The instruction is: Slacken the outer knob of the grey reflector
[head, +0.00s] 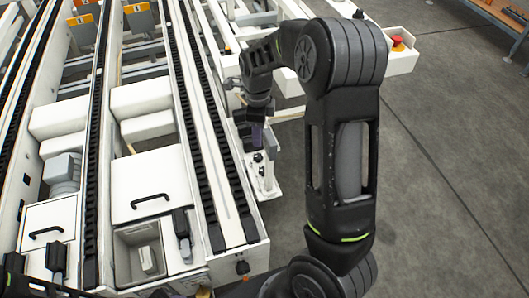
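My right arm reaches over the outer side of the conveyor frame. My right gripper (252,143) points down just above a white bracket (267,187) on that side. Small black knobs (258,157) show on the bracket, close below the fingertips. I cannot tell whether the gripper touches one, or whether its fingers are open or shut. A small purplish-grey part (257,134) shows beside the fingers; I cannot tell whether it is the reflector. No grey reflector shows clearly.
The white conveyor frame with black chain tracks (213,150) fills the left. A black-and-orange knob (242,268) sits on its near end. A red emergency button (397,42) stands on a white box at upper right. Grey floor (450,180) is clear at right.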

